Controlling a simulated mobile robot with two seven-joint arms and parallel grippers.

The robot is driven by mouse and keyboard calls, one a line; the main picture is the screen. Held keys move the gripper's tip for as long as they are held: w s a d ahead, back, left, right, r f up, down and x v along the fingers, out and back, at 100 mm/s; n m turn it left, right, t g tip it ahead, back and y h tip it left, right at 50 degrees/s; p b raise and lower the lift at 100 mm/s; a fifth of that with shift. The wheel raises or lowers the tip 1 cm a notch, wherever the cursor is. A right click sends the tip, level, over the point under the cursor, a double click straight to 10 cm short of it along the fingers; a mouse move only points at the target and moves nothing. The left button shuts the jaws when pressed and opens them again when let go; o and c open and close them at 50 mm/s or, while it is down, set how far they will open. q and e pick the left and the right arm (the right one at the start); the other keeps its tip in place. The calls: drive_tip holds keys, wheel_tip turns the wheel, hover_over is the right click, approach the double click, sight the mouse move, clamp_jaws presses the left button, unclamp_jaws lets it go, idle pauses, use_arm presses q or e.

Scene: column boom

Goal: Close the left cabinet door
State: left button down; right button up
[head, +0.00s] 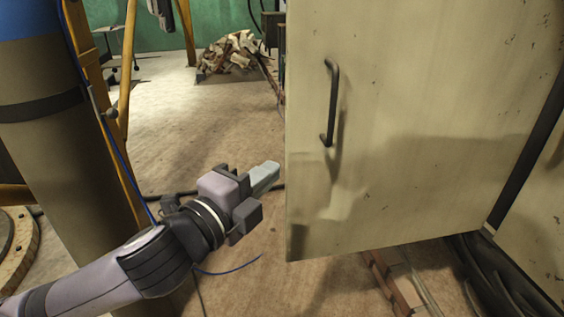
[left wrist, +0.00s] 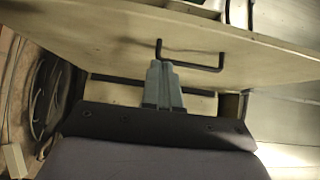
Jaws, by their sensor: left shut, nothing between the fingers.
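The left cabinet door (head: 430,110) is a worn cream panel with a dark bar handle (head: 331,103) near its left edge. It stands swung open, filling the right half of the head view. My left gripper (head: 276,169) is shut and empty, just left of the door's lower free edge. In the left wrist view the closed fingertips (left wrist: 162,66) overlap the dark handle (left wrist: 192,64) on the door panel (left wrist: 120,42). I cannot tell whether the fingers touch the door. My right gripper is not in view.
A large cylinder (head: 55,140) and a yellow frame (head: 106,75) stand at the left. Dark cables (head: 487,268) and a reddish rail (head: 388,280) lie low by the door. A pile of pale pieces (head: 232,50) lies at the back. The floor between is mostly clear.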

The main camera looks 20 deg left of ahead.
sight(293, 139)
use_arm(q)
drive_tip(key=shift+w+a+b, duration=0.2)
drive_tip(key=shift+w+b, duration=0.15)
drive_tip(key=shift+w, duration=1.85)
drive_tip(key=shift+w+a+b, duration=0.2)
drive_tip(key=shift+w+b, duration=0.1)
drive_tip(key=shift+w, duration=1.9)
drive_tip(key=shift+w+a, duration=0.1)
